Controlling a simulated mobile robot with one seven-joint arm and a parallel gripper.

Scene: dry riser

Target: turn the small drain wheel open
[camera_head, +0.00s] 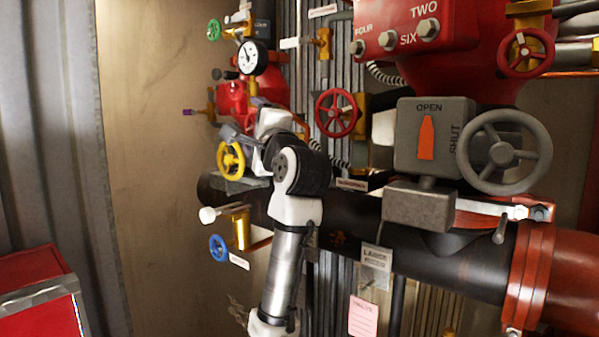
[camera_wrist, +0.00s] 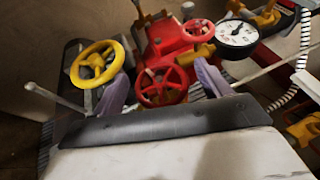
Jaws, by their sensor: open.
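Several handwheels are in view, and I cannot read a label that marks one as the drain wheel. A small blue wheel (camera_head: 219,247) sits low at the left on a brass valve (camera_head: 240,228), with a white tag beside it. A yellow wheel (camera_head: 231,160) is above it and also shows at the left in the wrist view (camera_wrist: 97,63). My gripper (camera_wrist: 163,84) is open and empty. Its two purple-grey fingers stand either side of a small red wheel (camera_wrist: 147,90) in the wrist view; contact cannot be told. My arm partly hides the valves behind it.
A large grey wheel (camera_head: 504,151) and a grey box (camera_head: 433,135) marked OPEN and SHUT are at the right. A thick black pipe (camera_head: 345,215) crosses below. A pressure gauge (camera_head: 253,57) and a red wheel (camera_head: 336,113) are near my arm. The wall at left is bare.

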